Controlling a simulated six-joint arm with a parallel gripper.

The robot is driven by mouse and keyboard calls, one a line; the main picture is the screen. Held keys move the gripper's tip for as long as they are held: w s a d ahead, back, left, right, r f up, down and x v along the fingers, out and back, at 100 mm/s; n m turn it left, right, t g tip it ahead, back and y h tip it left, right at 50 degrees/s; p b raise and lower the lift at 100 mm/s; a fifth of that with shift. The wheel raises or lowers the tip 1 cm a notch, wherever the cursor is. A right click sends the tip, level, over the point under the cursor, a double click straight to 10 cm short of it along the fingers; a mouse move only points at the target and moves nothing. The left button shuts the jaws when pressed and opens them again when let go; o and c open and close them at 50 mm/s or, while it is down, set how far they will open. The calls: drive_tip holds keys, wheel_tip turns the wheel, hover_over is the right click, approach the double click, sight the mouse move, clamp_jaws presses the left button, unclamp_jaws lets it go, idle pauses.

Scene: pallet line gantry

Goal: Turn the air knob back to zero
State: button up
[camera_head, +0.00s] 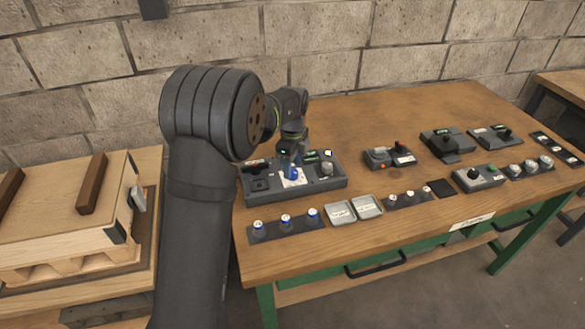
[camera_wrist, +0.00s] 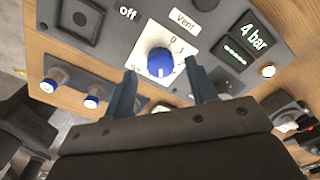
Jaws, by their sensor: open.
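The air knob (camera_wrist: 159,61) is blue and sits on a white dial plate (camera_wrist: 146,36) with printed numbers; a 0 shows above it. A pale mark shows at the knob's lower side, but its exact setting is hard to read. My gripper (camera_wrist: 160,68) is open, with one finger on each side of the knob at its lower edge in the wrist view; I cannot tell whether they touch it. In the head view the blue knob (camera_head: 294,173) shows just below my gripper. A display (camera_wrist: 246,39) on the panel reads 4 bar.
Blue-and-white knobs (camera_head: 286,221) and two small trays (camera_head: 367,207) lie in front. More control boxes (camera_head: 447,145) stand to the right. The back of the wooden table (camera_head: 365,110) is clear.

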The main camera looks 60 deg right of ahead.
drive_tip(key=shift+f, duration=0.9)
drive_tip(key=shift+c, duration=0.4)
drive_tip(key=c, duration=0.9)
